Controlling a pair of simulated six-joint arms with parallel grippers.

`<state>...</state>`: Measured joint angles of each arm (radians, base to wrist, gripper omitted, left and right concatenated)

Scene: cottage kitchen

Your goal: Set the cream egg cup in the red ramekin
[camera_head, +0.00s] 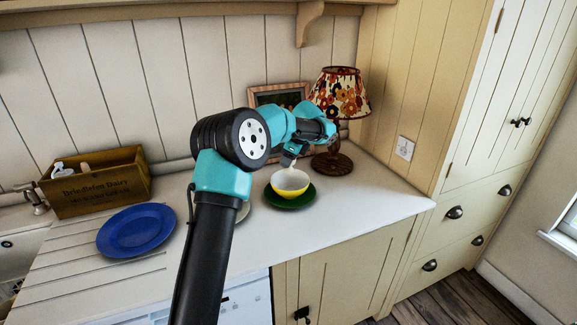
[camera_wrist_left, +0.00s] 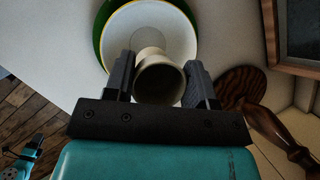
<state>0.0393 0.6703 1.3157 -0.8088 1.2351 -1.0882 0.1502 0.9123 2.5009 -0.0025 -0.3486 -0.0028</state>
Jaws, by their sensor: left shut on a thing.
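My left gripper (camera_head: 290,156) is shut on the cream egg cup (camera_wrist_left: 160,82), whose round open mouth faces the camera between the two fingers (camera_wrist_left: 160,85) in the left wrist view. In the head view the cup is mostly hidden by the gripper. Below the gripper is a bowl, yellow outside and white inside (camera_head: 291,183), on a green plate (camera_head: 290,203). The cup's far end overlaps the bowl's white inside in the wrist view; I cannot tell whether they touch. I see no red ramekin in either view.
A lamp (camera_head: 340,95) with a wooden base stands close to the right of the gripper, before a picture frame (camera_head: 263,97). A blue plate (camera_head: 137,231) and a wooden crate (camera_head: 95,187) are at the left. The counter's right end is bare. My left arm hides part of the counter's middle.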

